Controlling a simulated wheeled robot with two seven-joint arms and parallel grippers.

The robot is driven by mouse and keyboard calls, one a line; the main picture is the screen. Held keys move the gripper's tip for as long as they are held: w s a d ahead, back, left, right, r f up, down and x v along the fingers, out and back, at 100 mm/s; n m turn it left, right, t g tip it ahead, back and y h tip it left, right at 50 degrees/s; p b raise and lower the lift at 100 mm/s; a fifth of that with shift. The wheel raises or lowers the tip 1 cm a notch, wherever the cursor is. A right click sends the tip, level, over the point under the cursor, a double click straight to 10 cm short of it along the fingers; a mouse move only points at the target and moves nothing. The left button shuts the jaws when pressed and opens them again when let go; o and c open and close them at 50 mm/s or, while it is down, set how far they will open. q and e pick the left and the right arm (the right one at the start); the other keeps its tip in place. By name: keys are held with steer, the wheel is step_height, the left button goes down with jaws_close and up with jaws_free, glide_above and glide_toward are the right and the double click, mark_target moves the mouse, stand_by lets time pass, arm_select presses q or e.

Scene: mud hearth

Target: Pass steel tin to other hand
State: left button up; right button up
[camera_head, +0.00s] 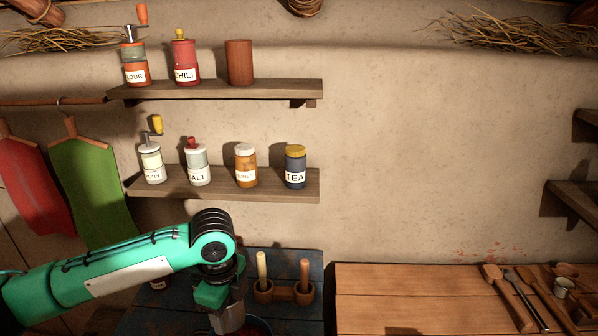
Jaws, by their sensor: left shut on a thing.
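My left arm comes in from the left in a green casing and bends down at the wrist. My left gripper (222,296) points downward and is shut on the steel tin (229,317), a grey metal cup. The gripper and arm cover the tin's upper part. The tin is over the blue table (285,258), near the bottom of the picture; I cannot tell whether it touches anything below. My right gripper is not in view.
The wooden table (410,290) at right has several utensils (525,297). Two shelves (230,186) of jars hang above.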

arm_select(q)
steer(key=n, duration=0.1)
steer(key=a+n, duration=0.1)
steer(key=n, duration=0.3)
steer(key=shift+a+r, duration=0.1)
steer(key=shift+a, duration=0.2)
steer(key=n, duration=0.2)
steer(key=a+n, duration=0.1)
steer(key=n, duration=0.2)
steer(key=shift+w+a+r, duration=0.1)
steer(key=shift+a, duration=0.1)
steer(key=a+n, duration=0.1)
steer(key=n, duration=0.2)
steer(key=a+n, duration=0.1)
steer(key=n, duration=0.3)
steer(key=a+n, duration=0.1)
steer(key=n, duration=0.3)
steer(key=shift+r, duration=0.25)
